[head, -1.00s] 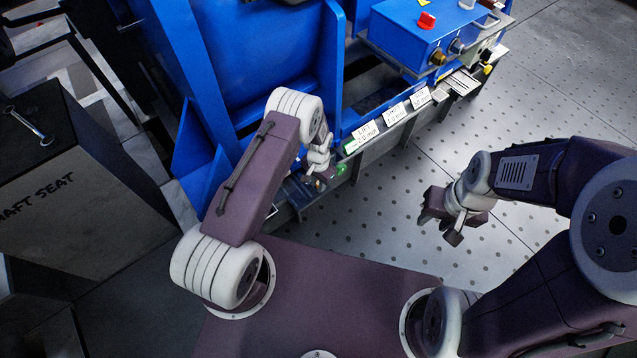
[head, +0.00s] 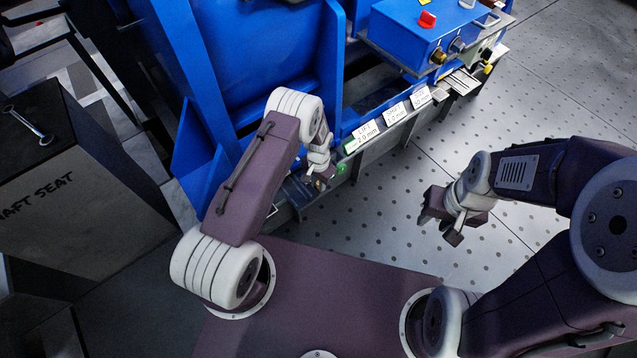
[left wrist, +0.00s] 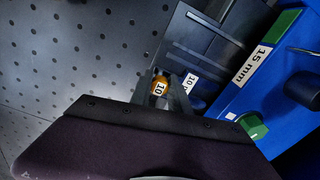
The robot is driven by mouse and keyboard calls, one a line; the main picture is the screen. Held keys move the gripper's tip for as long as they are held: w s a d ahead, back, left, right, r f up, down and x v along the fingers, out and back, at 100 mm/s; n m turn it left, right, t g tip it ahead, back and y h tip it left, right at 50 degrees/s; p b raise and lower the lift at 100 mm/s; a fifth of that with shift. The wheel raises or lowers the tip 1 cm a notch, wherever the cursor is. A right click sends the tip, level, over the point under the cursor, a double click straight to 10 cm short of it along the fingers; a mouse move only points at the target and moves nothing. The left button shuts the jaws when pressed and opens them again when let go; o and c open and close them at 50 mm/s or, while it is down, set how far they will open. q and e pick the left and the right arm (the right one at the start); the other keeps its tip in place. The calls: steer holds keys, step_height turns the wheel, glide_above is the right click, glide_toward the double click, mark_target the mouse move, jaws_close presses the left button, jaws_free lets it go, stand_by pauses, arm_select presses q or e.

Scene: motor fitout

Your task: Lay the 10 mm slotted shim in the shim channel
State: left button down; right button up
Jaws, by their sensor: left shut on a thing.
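My left gripper (head: 318,184) is low beside the front edge of the blue machine in the head view. In the left wrist view the left gripper (left wrist: 165,92) is shut on a small piece with an orange tab marked "10", the 10 mm slotted shim (left wrist: 159,88). Most of the shim is hidden by the jaws and wrist. Behind it is a grey slotted rack (left wrist: 207,45) with a partly hidden "10" label (left wrist: 191,82). My right gripper (head: 440,228) is open and empty above the perforated floor. I cannot make out the shim channel.
The blue machine frame (head: 270,60) stands ahead, with white labels (head: 392,114) along its ledge. A blue control box (head: 420,38) sits at its right. A "15 mm" label (left wrist: 252,64) is near the rack. A dark "shaft seat" stand (head: 60,165) with a wrench (head: 28,122) is at left.

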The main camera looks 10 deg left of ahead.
arm_select(q)
steer(key=shift+f, duration=0.25)
steer(key=c, duration=1.2)
jaws_free()
steer(key=shift+o, duration=0.2)
step_height(320, 180, up, 8)
steer(key=p, duration=0.3)
steer(key=shift+r, duration=0.6)
